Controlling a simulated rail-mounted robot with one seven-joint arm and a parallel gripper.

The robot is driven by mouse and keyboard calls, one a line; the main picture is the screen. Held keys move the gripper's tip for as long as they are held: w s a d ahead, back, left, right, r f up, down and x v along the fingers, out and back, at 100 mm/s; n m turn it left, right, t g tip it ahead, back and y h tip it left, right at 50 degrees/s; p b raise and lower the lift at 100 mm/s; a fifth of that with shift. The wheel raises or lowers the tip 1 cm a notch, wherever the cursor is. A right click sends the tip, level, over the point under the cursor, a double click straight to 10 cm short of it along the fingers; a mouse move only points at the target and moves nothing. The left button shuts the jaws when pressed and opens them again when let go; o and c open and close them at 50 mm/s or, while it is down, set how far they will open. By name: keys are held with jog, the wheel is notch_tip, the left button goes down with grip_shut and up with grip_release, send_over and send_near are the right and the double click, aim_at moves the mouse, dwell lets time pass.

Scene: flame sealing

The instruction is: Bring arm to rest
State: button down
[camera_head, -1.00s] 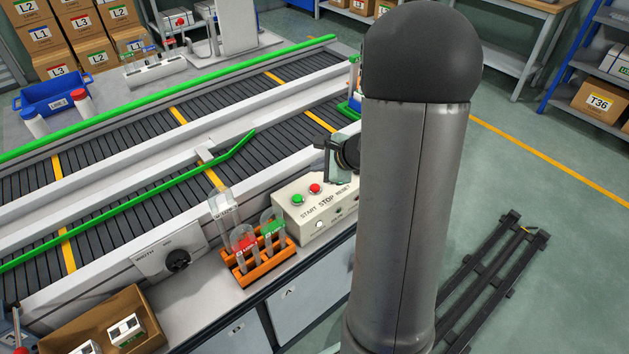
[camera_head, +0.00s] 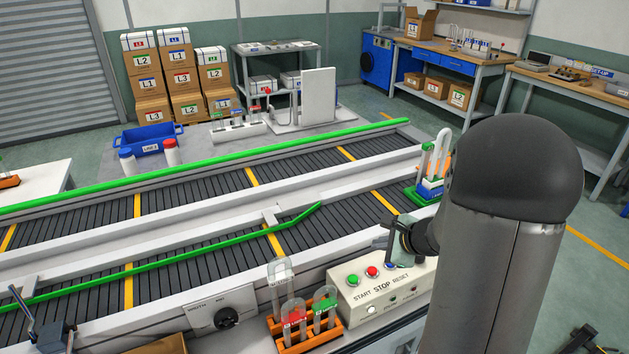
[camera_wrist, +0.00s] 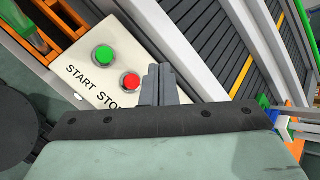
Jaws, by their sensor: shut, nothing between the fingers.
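My gripper (camera_head: 383,243) hangs near the back of the white control box, in front of the conveyor. Most of my arm fills the right side of the head view and hides what lies behind it. In the wrist view the two fingers (camera_wrist: 160,85) are together with nothing between them. Their tips show over the control box (camera_wrist: 90,75), just right of its red STOP button (camera_wrist: 130,81). The green START button (camera_wrist: 103,56) is to the left. I cannot tell how high the fingers are above the box.
An orange rack (camera_head: 300,338) with upright clear tubes stands left of the control box (camera_head: 360,300). The conveyor (camera_head: 200,199) runs behind, with a green guide rail (camera_head: 180,257). Open floor (camera_head: 592,265) lies right of my arm.

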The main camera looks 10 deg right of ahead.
jog(key=s+a+r+n+g+y, duration=0.1)
jog(key=s+a+r+n+g, duration=0.15)
jog(key=s+a+n, duration=0.45)
jog(key=s+a+r+n+g+y, duration=0.1)
jog(key=s+a+r+n+g, duration=0.15)
jog(key=s+a+n, duration=0.45)
jog(key=s+a+n+g+h, duration=0.1)
jog(key=s+n+g+h, duration=0.1)
jog(key=s+n+h, duration=0.3)
jog(key=s+n, duration=0.3)
jog(key=s, duration=0.2)
jog(key=shift+a+r+g+h, duration=0.25)
jog(key=shift+r+g+h, duration=0.1)
jog(key=shift+g+h, duration=0.05)
